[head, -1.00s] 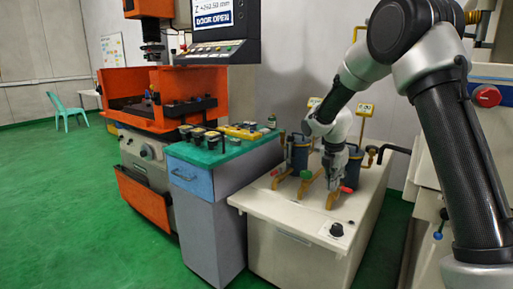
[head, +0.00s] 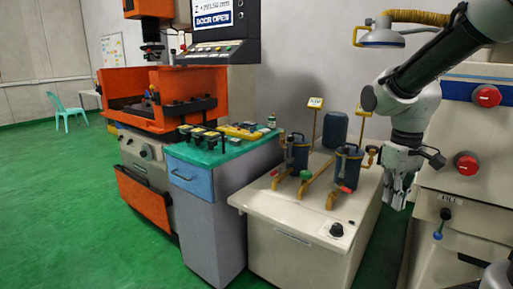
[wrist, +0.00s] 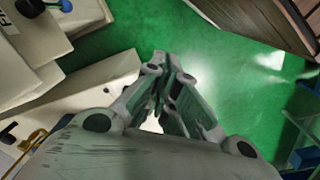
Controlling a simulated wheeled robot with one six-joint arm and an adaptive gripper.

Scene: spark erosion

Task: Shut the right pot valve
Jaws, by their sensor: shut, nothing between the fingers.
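The right pot (head: 348,167) is a dark blue canister on the white cabinet (head: 285,217). A brass pipe (head: 318,187) with a red handle (head: 345,189) runs in front of it. I cannot tell the valve's setting for sure. The left pot (head: 299,158) stands beside it, with a green handle (head: 305,174) and another red handle (head: 274,173) on the pipework nearby. My gripper (head: 397,203) points down to the right of the right pot, apart from it. In the wrist view my gripper (wrist: 168,75) is shut and empty over green floor.
A blue-grey container (head: 335,128) stands behind the pots. A machine panel with red knobs (head: 467,163) is close at the right. A drawer unit (head: 210,190) with a green top stands left of the cabinet. Open green floor (head: 80,210) lies at the left.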

